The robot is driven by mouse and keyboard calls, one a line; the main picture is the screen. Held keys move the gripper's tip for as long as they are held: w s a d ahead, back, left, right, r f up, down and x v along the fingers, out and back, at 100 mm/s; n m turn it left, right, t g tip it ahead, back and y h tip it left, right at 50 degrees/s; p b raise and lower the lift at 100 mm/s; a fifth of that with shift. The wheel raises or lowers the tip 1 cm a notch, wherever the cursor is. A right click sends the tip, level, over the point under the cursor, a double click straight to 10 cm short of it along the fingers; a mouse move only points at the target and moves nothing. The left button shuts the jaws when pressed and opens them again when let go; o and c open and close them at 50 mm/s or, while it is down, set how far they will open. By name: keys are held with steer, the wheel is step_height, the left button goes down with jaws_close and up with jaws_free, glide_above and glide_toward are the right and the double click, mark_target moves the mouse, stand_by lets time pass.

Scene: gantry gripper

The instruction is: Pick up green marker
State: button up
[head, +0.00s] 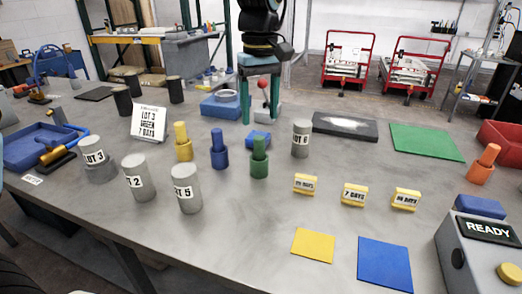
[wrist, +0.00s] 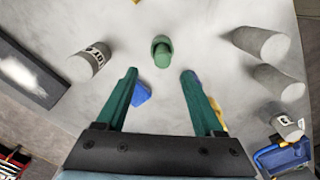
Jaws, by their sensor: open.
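The green marker (head: 260,157) stands upright on the grey table, a peg with a wider round base. The wrist view shows it from above (wrist: 162,50), ahead of and roughly centred between my fingertips. My gripper (head: 260,120) has two green fingers pointing down, behind the marker in the head view. The fingers are wide apart with nothing held between them; the gap shows in the wrist view (wrist: 159,74). The marker and the fingers look apart.
A small blue block (head: 258,139) lies just behind the marker. A blue marker (head: 218,150) and yellow marker (head: 183,143) stand left. A grey LOT 6 cylinder (head: 300,140) stands close right. Yellow day tags (head: 305,184) are front right. The table in front of the marker is clear.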

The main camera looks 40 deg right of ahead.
mark_target(259, 137)
step_height(259, 137, down, 3)
steer(key=shift+r, duration=0.1)
steer(key=shift+s+a+f+p, duration=0.1)
steer(key=shift+f+p, duration=0.45)
steer(key=shift+f, duration=0.75)
steer(key=shift+s+a+f+p, duration=0.1)
steer(key=shift+f+p, duration=0.45)
steer(key=shift+f, duration=0.75)
jaws_close()
